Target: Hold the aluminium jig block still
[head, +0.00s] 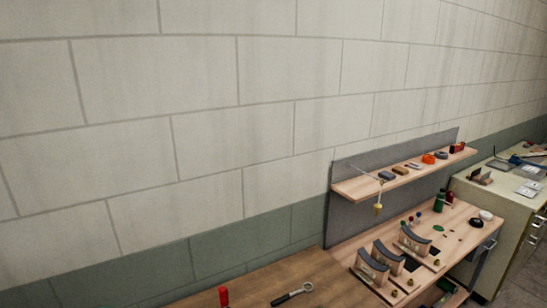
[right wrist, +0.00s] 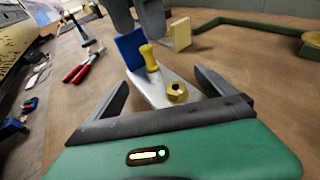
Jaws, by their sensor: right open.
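In the right wrist view, a silver-grey block (right wrist: 150,92), which looks like the aluminium jig block, lies on the brown bench top. A brass hex piece (right wrist: 176,92) sits on its near end, and a yellow-handled piece (right wrist: 149,58) stands on or just behind it. My right gripper (right wrist: 155,84) is open, its dark fingers spread to the left and right of the block with visible gaps. Two grey finger-like parts (right wrist: 139,16) come down from the top, perhaps my left gripper; their grip is unclear. The head view shows neither gripper nor the block.
Behind the block stand a blue piece (right wrist: 130,50) and a cream piece (right wrist: 181,34). Red-handled pliers (right wrist: 78,70) lie to the left, a green frame (right wrist: 235,20) behind. The head view shows a wrench (head: 291,294), a bench with curved blocks (head: 372,264) and a shelf (head: 352,188).

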